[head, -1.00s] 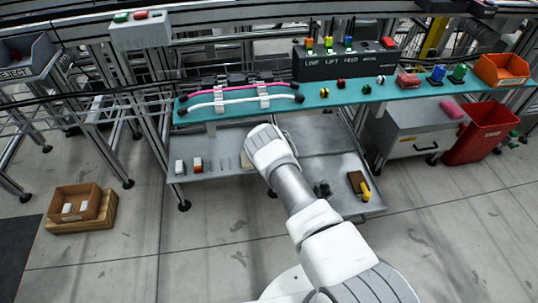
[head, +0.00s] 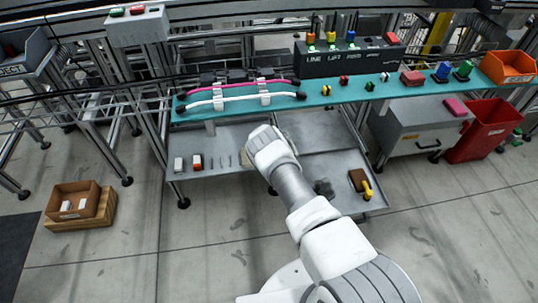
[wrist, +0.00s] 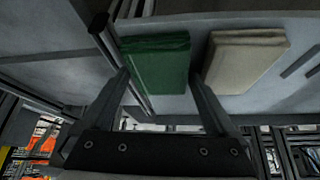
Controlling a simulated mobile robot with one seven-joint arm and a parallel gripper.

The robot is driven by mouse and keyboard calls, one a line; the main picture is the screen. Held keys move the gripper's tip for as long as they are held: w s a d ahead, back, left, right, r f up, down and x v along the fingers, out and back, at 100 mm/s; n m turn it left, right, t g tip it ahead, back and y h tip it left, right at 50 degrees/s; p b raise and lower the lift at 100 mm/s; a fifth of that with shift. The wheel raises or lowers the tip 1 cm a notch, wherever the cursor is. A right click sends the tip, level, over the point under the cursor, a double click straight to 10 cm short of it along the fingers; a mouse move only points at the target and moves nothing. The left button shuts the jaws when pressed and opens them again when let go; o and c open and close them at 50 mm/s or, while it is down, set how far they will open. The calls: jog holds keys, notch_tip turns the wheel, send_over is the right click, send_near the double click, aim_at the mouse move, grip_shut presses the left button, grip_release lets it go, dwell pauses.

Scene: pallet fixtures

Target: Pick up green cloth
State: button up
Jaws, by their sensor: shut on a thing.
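The green cloth (wrist: 155,62) is a folded, flat block in the wrist view. My gripper (wrist: 160,74) has one finger at each side of it and is shut on it. The cloth is beside a folded beige cloth (wrist: 243,58), which is just right of my right finger. Both cloths are at a grey surface in the wrist view. In the head view my arm hides the gripper and both cloths.
The grey lower shelf (head: 225,142) holds a white block (head: 178,164), a red and white block (head: 197,161) and a brown block with a yellow part (head: 360,181). The teal shelf (head: 315,94) above carries hoses and small parts. A red bin (head: 482,135) stands at right.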

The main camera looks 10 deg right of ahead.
jog(key=shift+r, duration=0.15)
jog(key=shift+r+p, duration=0.45)
jog(key=shift+r, duration=0.15)
notch_tip(320, 180, up, 3)
jog(key=shift+f+p, duration=0.15)
jog(key=shift+p, duration=0.65)
jog(key=s+a+p, duration=0.1)
jog(key=s+p, duration=0.3)
jog(key=s, duration=0.5)
jog(key=s+a+p, duration=0.2)
jog(key=s+p, duration=0.1)
jog(key=s, duration=0.5)
jog(key=shift+s+a+f+p, duration=0.25)
jog(key=shift+s+f+p, duration=0.1)
jog(key=shift+p, duration=0.05)
jog(key=o, duration=0.8)
jog(key=c, duration=0.7)
jog(key=shift+o, duration=0.2)
jog(key=shift+w+d, duration=0.1)
jog(key=shift+w, duration=0.05)
